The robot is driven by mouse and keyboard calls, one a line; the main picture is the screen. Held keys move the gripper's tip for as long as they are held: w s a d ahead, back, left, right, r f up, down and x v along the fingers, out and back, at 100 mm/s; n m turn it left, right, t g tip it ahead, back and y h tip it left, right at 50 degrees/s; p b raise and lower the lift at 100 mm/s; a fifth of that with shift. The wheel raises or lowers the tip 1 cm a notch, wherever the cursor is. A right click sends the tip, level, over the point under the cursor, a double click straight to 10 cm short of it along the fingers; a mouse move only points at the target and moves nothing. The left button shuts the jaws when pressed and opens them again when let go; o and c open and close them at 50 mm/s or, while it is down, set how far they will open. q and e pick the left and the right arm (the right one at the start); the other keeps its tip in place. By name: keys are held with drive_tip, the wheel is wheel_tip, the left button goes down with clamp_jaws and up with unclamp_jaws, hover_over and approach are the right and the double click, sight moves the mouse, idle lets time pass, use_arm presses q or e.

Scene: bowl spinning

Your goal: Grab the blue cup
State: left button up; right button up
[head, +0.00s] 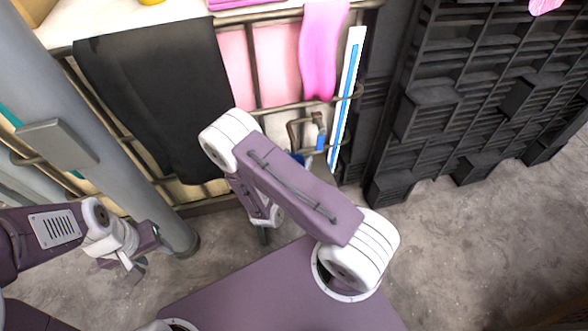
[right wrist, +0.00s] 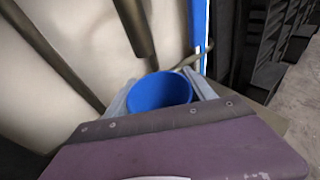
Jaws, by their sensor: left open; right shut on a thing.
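The blue cup (right wrist: 160,93) shows in the right wrist view with its open top facing the camera. My right gripper (right wrist: 162,86) has its two pale fingers closed on either side of the cup's wall. In the head view my right arm covers most of that gripper, and only a small blue patch (head: 298,158) that may be the cup shows beside the arm. My left gripper (head: 127,262) is at the lower left in the head view, open and empty, above the floor and well away from the cup.
A metal rack (head: 270,107) with a black cloth (head: 150,95) and a pink cloth (head: 322,50) stands behind the right arm. A blue-and-white upright panel (head: 347,100) and black shelving (head: 450,90) are to the right. A grey post (head: 95,125) stands left. Bare floor (head: 470,240) lies at right.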

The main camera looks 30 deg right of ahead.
wheel_tip(320, 180, up, 18)
drive_tip(key=p, duration=1)
drive_tip(key=shift+p, duration=0.35)
